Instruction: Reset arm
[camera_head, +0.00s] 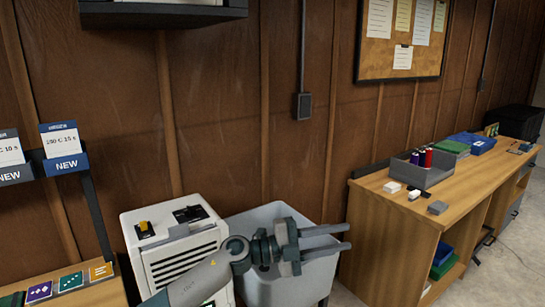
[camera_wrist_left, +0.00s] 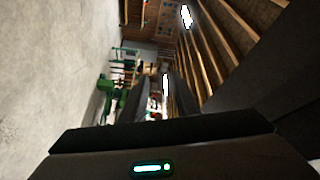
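My left arm comes in from the bottom of the head view, and my left gripper (camera_head: 346,237) points to the right. Its two grey fingers are parallel and apart, with nothing between them. It is in front of a grey bin (camera_head: 262,287) beside a white machine (camera_head: 187,252). The left wrist view shows a dark part of my own gripper or wrist with a small green-lit strip along the bottom; no held thing shows there. My right gripper is in neither view.
A wooden workbench (camera_head: 398,216) stands on the right, holding a grey tray (camera_head: 420,172) with spools and a blue tray (camera_head: 473,143). A low wooden surface (camera_head: 95,293) with coloured cards is at bottom left. Wood-panelled wall (camera_head: 225,100) lies behind. Open floor (camera_wrist_left: 50,70) shows in the wrist view.

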